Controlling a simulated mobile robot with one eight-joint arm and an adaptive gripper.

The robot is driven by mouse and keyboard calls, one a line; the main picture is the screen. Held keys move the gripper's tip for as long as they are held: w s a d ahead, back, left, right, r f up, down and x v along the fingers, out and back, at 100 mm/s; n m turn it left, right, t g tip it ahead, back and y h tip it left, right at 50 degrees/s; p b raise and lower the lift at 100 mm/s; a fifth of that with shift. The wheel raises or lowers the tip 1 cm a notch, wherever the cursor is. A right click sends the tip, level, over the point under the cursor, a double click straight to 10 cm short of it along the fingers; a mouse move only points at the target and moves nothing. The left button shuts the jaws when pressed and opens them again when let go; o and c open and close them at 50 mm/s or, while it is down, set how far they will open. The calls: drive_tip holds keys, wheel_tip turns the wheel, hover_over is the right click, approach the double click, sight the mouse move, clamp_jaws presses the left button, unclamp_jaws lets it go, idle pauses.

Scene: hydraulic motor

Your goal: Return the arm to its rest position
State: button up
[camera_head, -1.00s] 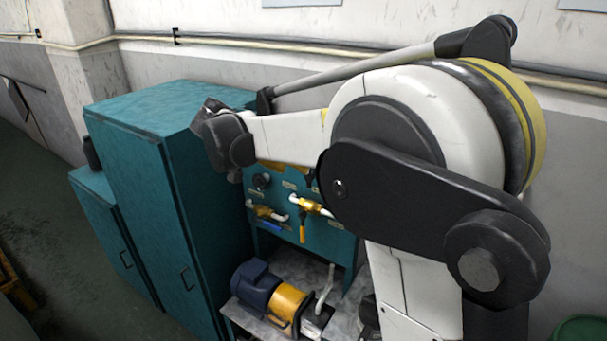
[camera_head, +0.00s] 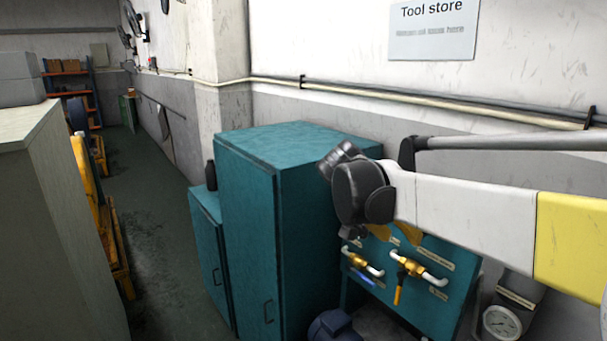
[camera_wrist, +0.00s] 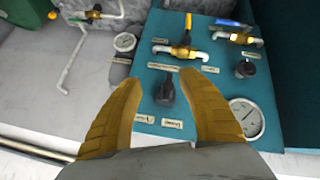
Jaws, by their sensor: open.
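My arm reaches in from the right in the head view, with its white and yellow link and dark wrist above the teal hydraulic panel (camera_head: 430,300). My gripper (camera_wrist: 162,80) shows two yellow fingers in the wrist view, spread apart with nothing between them. A black knob (camera_wrist: 166,92) on the panel shows between the fingers, beyond them; I cannot tell how far. In the head view the yellow fingers (camera_head: 395,233) show partly below the wrist, in front of the panel.
A tall teal cabinet (camera_head: 245,230) stands left of the panel. Brass valves (camera_head: 412,268) and a pressure gauge (camera_head: 501,322) are close to the arm. A blue motor (camera_head: 333,326) shows at the bottom edge. A pale cabinet (camera_head: 55,230) stands far left, with an open aisle between.

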drive_tip(key=s+a+f+n+t+y+b, duration=0.2)
drive_tip(key=s+f+n+y+b, duration=0.1)
drive_tip(key=s+f+b, duration=0.5)
drive_tip(key=s+a+f+n+t+y+b, duration=0.1)
drive_tip(key=s+a+f+n+y+b, duration=0.2)
drive_tip(key=s+f+b, duration=0.5)
drive_tip(key=s+f+n, duration=0.1)
drive_tip(key=s+f, duration=0.2)
drive_tip(key=f, duration=0.3)
drive_tip(key=s+f+n+y, duration=0.1)
drive_tip(key=s+f, duration=0.3)
drive_tip(key=f, duration=0.2)
drive_tip(key=shift+s+a+f+t+b, duration=0.15)
drive_tip(key=shift+s+t+b, duration=0.05)
drive_tip(key=shift+t+b, duration=0.2)
